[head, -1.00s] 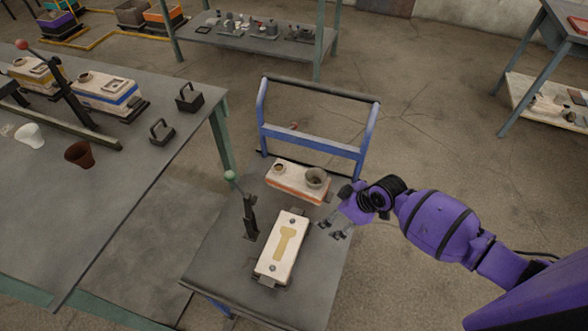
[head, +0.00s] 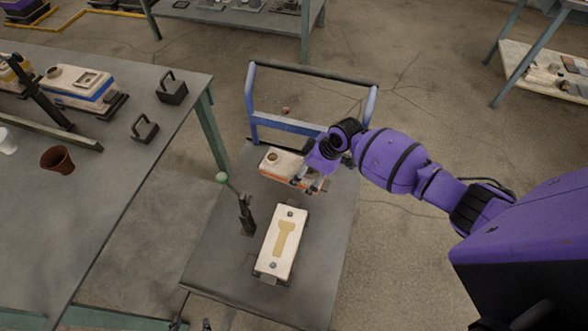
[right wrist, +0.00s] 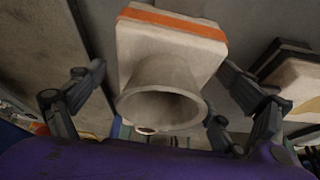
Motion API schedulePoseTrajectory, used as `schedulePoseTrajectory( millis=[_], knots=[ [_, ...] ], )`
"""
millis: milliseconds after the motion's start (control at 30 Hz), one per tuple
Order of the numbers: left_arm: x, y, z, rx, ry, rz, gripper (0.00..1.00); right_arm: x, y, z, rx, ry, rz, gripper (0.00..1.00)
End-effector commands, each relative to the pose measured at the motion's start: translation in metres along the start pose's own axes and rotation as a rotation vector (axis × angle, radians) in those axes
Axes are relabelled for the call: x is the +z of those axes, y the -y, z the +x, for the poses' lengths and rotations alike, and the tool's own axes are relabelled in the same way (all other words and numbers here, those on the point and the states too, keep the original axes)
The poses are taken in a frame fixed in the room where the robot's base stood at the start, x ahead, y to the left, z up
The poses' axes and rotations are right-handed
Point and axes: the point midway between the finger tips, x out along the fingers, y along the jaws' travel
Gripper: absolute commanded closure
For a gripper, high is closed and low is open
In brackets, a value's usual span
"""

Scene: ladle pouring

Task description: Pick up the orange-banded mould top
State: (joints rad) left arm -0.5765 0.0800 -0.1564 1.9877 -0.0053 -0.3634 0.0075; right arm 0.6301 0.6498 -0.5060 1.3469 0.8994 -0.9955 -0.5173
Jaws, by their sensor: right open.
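The orange-banded mould top (head: 272,163) is a pale block with an orange band and a round opening on top. It lies on the cart's top at the far end, partly hidden by my right gripper (head: 310,184). In the right wrist view the orange-banded mould top (right wrist: 180,42) and its grey pouring cup (right wrist: 160,92) sit between the spread fingers of my right gripper (right wrist: 160,82). The fingers are open on either side of it, with gaps visible. My left gripper is not clearly in view.
A pale mould half (head: 290,228) with a tan cavity lies nearer on the cart (head: 215,260). A green-knobbed lever post (head: 246,215) stands beside it. The cart's blue handle (head: 290,123) rises behind. A workbench (head: 90,200) with a blue-banded mould (head: 78,95) and brown cup (head: 57,160) is left.

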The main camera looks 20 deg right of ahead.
Motion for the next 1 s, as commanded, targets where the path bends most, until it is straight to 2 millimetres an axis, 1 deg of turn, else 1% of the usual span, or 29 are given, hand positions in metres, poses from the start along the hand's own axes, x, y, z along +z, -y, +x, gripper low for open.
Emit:
schedulePoseTrajectory(
  millis=[33,233,300,367,600,1000],
  knots=[
    [-0.004,0.000,0.000,0.001,-0.007,0.000,0.60,-0.011,0.001,0.002,-0.001,-0.005,-0.002,0.08],
    [-0.005,0.000,0.000,0.001,-0.010,0.000,0.60,-0.039,0.001,0.015,-0.001,-0.003,-0.002,0.08],
    [-0.005,-0.001,0.000,0.001,-0.009,0.000,0.60,-0.036,0.001,0.022,-0.002,0.001,0.001,0.08],
    [-0.005,0.000,0.000,0.001,-0.008,0.000,0.60,-0.036,0.001,0.025,-0.001,0.001,0.001,0.08],
    [-0.003,-0.001,0.000,0.001,-0.006,-0.001,0.60,-0.036,0.001,0.026,0.000,-0.001,0.000,0.08],
    [-0.001,-0.001,0.000,0.001,-0.002,-0.002,0.60,-0.036,0.001,0.026,-0.001,-0.001,0.000,0.60]
  ],
)
